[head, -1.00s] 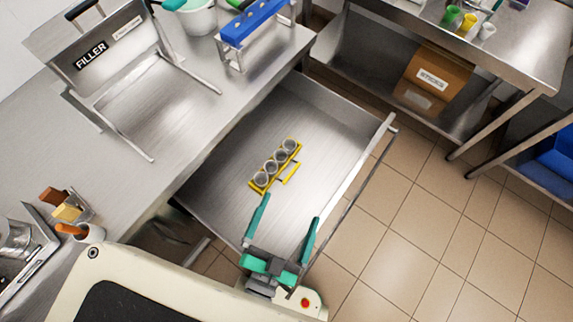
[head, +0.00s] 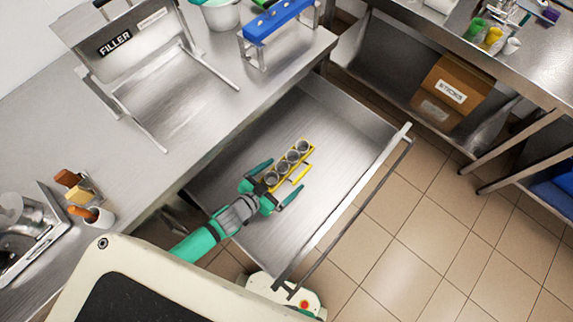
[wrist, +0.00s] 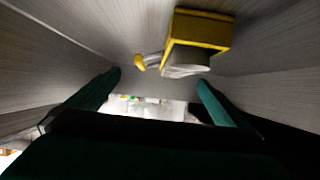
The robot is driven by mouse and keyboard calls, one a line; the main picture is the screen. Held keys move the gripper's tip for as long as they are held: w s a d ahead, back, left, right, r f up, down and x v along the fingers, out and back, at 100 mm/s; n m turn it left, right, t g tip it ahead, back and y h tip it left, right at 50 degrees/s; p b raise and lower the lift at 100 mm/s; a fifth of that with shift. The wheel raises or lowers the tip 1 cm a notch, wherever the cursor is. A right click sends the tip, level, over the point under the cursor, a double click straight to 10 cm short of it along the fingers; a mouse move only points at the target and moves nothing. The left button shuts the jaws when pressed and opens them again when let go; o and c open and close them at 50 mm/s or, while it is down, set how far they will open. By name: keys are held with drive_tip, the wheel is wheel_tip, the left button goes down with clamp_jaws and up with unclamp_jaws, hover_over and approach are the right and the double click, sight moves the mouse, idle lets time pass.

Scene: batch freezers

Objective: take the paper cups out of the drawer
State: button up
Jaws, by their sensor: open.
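The open metal drawer (head: 345,130) holds a yellow rack (head: 312,149) with a row of several small round cups (head: 293,157) in it. A thin yellow handle (head: 299,174) runs along the rack's right side. My green gripper (head: 283,177) is open inside the drawer, its fingers to either side of the rack's near end. In the wrist view the rack (wrist: 200,28) and one cup (wrist: 187,69) show beyond the open fingers (wrist: 158,84), towards the right finger. I cannot tell whether a finger touches the rack.
The steel counter (head: 135,175) along the left carries the filler stand (head: 145,60), a blue-topped rack (head: 277,18) and a utensil cup (head: 98,217). The drawer's front bar (head: 352,205) borders the tiled floor (head: 440,225). The drawer floor is otherwise clear.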

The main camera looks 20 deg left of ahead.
sight(301, 160)
drive_tip(key=shift+w+f, duration=0.25)
drive_tip(key=x, duration=0.4)
drive_tip(key=shift+w+f, duration=0.15)
drive_tip(key=shift+x, duration=3.05)
drive_tip(key=shift+w+a, duration=0.15)
drive_tip(key=c, duration=1.2)
